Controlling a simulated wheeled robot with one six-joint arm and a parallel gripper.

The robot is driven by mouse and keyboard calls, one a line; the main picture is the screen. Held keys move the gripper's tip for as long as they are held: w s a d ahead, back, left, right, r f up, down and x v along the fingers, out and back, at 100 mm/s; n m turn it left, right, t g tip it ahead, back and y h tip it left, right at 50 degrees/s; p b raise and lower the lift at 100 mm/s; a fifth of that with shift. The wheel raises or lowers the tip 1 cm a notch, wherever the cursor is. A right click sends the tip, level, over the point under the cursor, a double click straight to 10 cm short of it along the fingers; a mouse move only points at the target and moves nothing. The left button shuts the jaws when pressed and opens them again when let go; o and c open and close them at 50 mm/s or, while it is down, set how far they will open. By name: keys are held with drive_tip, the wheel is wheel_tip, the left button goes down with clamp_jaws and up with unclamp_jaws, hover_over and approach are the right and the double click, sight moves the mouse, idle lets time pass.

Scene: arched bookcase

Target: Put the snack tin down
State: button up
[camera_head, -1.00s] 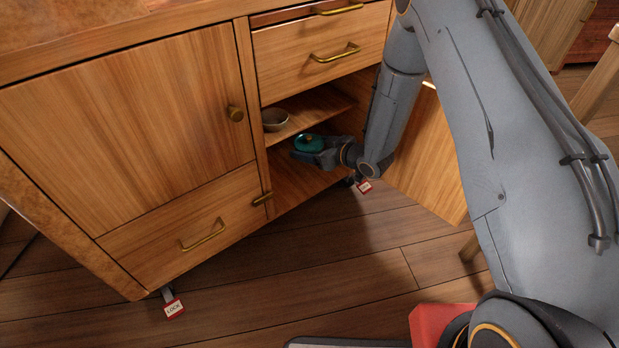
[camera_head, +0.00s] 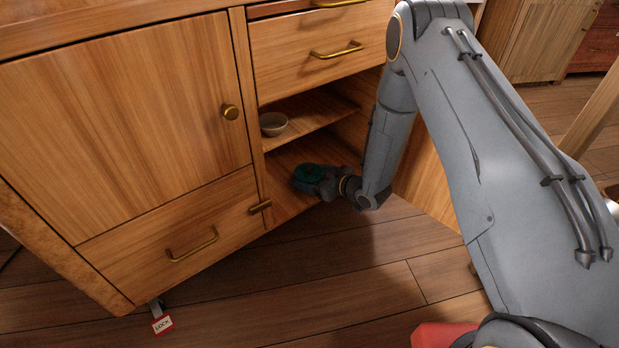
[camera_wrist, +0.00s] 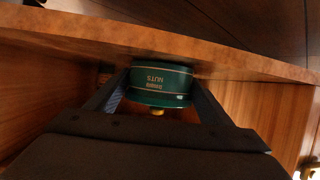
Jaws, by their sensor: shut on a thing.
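The snack tin is a round dark green tin (camera_head: 308,173) with a small knob on its lid. In the head view it is inside the open cabinet compartment, low over the bottom board (camera_head: 283,200). My gripper (camera_head: 318,182) is shut on it from the right front. In the wrist view the tin (camera_wrist: 160,83) sits between my two fingers, its label reading "NUTS" upside down. The tin's base appears at or very close to the wooden board (camera_wrist: 210,58); I cannot tell if it touches.
A small bowl (camera_head: 273,123) stands on the shelf above the tin. The open cabinet door (camera_head: 428,185) is on the right behind my arm. A closed door (camera_head: 130,125) and drawers flank the compartment.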

drive_tip(key=shift+f, duration=0.1)
drive_tip(key=o, duration=1.2)
drive_tip(key=shift+c, duration=0.2)
